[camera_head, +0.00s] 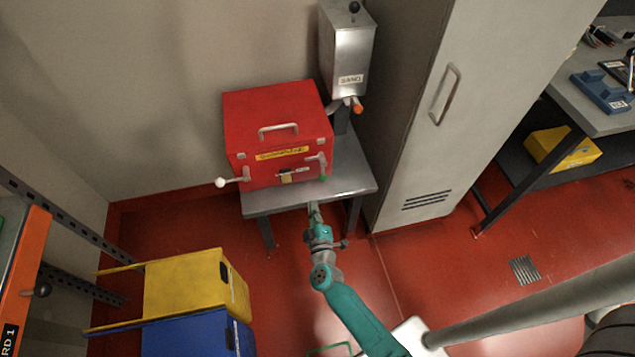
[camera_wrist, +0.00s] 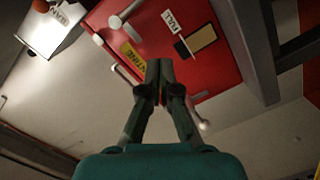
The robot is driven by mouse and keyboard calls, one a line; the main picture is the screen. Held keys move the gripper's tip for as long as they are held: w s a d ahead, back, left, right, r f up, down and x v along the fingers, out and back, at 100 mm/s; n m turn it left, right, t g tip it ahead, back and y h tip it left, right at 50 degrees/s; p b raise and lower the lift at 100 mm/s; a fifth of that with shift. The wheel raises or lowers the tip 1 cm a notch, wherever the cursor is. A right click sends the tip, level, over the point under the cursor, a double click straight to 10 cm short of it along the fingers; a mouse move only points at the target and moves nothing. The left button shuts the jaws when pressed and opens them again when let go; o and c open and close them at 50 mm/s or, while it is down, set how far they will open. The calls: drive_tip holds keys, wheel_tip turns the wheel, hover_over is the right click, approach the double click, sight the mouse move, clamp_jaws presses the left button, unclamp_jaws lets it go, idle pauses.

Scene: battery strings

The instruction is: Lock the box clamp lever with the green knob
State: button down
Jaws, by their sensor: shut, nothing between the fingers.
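The red box (camera_head: 275,130) stands on a small grey table, with a clamp lever on each side of its front. The green knob (camera_head: 323,178) is on the right lever, which hangs down close to the front right edge. The left lever has a white knob (camera_head: 220,182) and sticks out to the left. My gripper (camera_head: 314,207) is just below the green knob, near the table's front edge, apart from the knob as far as I can tell. In the wrist view, my gripper (camera_wrist: 158,66) is shut and empty before the red box (camera_wrist: 215,70); I cannot make out the green knob there.
A metal sand dispenser (camera_head: 346,60) with an orange-tipped handle stands behind the box's right side. A tall grey cabinet (camera_head: 418,110) is to the right. Yellow (camera_head: 185,285) and blue bins are at the lower left. The table (camera_head: 350,180) has bare top right of the box.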

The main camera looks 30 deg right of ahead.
sight(322, 177)
drive_tip(key=shift+w, duration=0.2)
drive_tip(key=x, duration=0.3)
drive_tip(key=d+x, duration=0.1)
drive_tip(key=x, duration=0.3)
drive_tip(key=f+x, duration=0.1)
drive_tip(key=x, duration=0.2)
drive_tip(key=shift+s+d, duration=0.15)
drive_tip(key=shift+d, duration=0.2)
drive_tip(key=shift+s+d+f, duration=0.15)
drive_tip(key=shift+d+f, duration=0.45)
drive_tip(key=shift+d, duration=0.2)
